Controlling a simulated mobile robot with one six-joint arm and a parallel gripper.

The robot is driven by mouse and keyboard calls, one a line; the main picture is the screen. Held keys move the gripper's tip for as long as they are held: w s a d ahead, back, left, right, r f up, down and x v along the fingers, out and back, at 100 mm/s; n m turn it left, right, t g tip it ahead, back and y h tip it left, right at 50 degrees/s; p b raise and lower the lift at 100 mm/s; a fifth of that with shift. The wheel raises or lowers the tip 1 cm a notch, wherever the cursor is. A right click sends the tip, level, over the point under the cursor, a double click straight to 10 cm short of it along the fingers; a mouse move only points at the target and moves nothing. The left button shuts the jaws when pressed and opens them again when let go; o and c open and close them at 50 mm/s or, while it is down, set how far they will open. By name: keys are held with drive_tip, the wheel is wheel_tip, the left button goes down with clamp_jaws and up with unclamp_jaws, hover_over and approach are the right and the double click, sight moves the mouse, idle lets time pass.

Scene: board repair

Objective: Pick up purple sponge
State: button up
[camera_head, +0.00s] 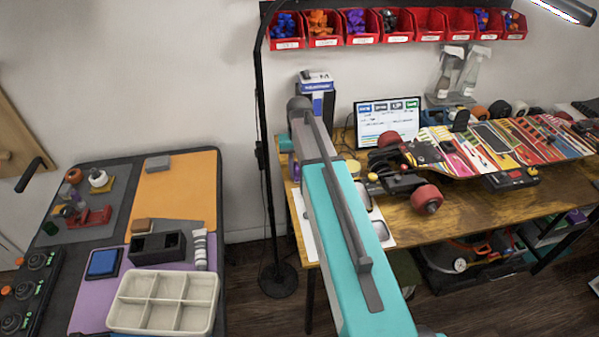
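I cannot make out a purple sponge for certain. A small purple patch (291,166) shows at the workbench's left end, mostly hidden behind my teal arm, and I cannot tell what it is. On the left table, a blue square block in a dark frame (103,263) lies on a purple mat (92,302). A grey block (157,163) and a brown block (142,226) lie on the orange mat. My arm rises from the bottom centre across the workbench's left end. My gripper is not visible.
The left table also holds an empty white compartment tray (118,318) and a black holder (157,251). A black lamp stand (277,281) stands between the tables. Red bins (324,42) hang above.

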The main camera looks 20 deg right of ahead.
drive_tip(key=c, duration=0.4)
drive_tip(key=shift+r, duration=0.15)
drive_tip(key=shift+r+b, duration=0.4)
drive_tip(key=shift+r, duration=1)
drive_tip(key=shift+s+r, duration=0.25)
drive_tip(key=s, duration=0.5)
drive_tip(key=s+d+r+b, duration=0.1)
drive_tip(key=s, duration=0.4)
drive_tip(key=s+d+b, duration=0.1)
drive_tip(key=s, duration=0.4)
drive_tip(key=shift+s+d+r, duration=0.15)
drive_tip(key=shift+r, duration=0.05)
drive_tip(key=o, duration=0.5)
drive_tip(key=c, duration=0.4)
